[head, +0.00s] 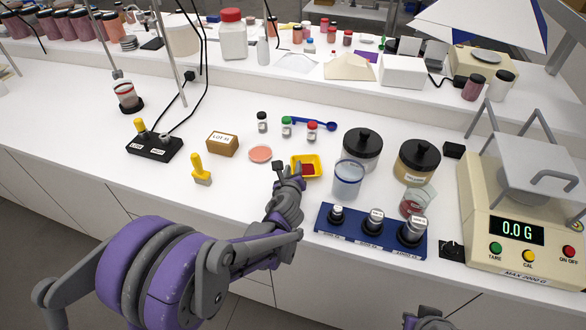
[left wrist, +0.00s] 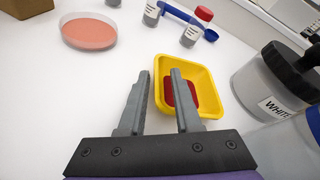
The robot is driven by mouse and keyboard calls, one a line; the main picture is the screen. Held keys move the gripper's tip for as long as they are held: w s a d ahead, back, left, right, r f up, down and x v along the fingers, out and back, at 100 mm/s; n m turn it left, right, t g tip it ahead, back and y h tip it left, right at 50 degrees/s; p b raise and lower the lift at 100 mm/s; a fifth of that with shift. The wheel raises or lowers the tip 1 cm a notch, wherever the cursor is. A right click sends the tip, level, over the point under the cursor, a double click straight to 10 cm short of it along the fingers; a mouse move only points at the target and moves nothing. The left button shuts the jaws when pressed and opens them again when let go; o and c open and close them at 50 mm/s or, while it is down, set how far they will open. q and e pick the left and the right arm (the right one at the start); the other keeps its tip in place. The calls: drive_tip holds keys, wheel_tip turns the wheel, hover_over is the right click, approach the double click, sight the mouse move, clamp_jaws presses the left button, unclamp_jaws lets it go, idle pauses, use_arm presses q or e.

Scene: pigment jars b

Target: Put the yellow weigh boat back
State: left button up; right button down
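The yellow weigh boat (head: 317,159) sits on the white bench, with dark red pigment in it. In the left wrist view the boat (left wrist: 205,68) is just right of centre. My left gripper (head: 290,168) is at the boat's left side. In the left wrist view its fingers (left wrist: 160,74) are apart with nothing held between them. The right finger overlaps the boat's inside and the left finger is outside its left wall. Whether either touches the boat, I cannot tell. Part of my right arm (head: 428,319) shows at the bottom edge; its fingers cannot be made out.
A pink round dish (head: 260,153) lies left of the boat. A clear beaker (head: 348,179) and a black-lidded jar (head: 362,147) stand close on its right. A blue weight block (head: 369,236) is in front, and a balance (head: 520,227) is far right. Small vials (head: 286,127) stand behind.

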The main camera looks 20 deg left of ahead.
use_arm(q)
drive_tip(key=v, duration=1)
drive_tip(key=shift+s+d+r, duration=0.1)
drive_tip(key=shift+s+r, duration=0.1)
drive_tip(key=shift+s, duration=0.1)
drive_tip(key=shift+s+r, duration=0.2)
drive_tip(key=shift+s, duration=0.4)
drive_tip(key=s+a+n+g, duration=0.1)
drive_tip(key=n, duration=0.2)
drive_tip(key=s+a+n+g, duration=0.1)
drive_tip(key=s+n, duration=0.1)
drive_tip(key=n, duration=0.1)
drive_tip(key=s+a+n, duration=0.2)
drive_tip(key=n, duration=0.1)
drive_tip(key=shift+s+f+g+y, duration=0.25)
drive_tip(key=shift+f+g+y, duration=0.05)
drive_tip(key=shift+g+y, duration=0.1)
drive_tip(key=s+d+f+n+g+h, duration=0.1)
drive_tip(key=s+f+n+g, duration=0.1)
drive_tip(key=s+n, duration=0.6)
drive_tip(key=s+d+f+n+g+h, duration=0.1)
drive_tip(key=s+n+g+h, duration=0.1)
drive_tip(key=s+n, duration=0.7)
drive_tip(key=n+g, duration=0.1)
drive_tip(key=n, duration=0.1)
drive_tip(key=shift+f+n+g, duration=0.3)
drive_tip(key=shift+f, duration=0.1)
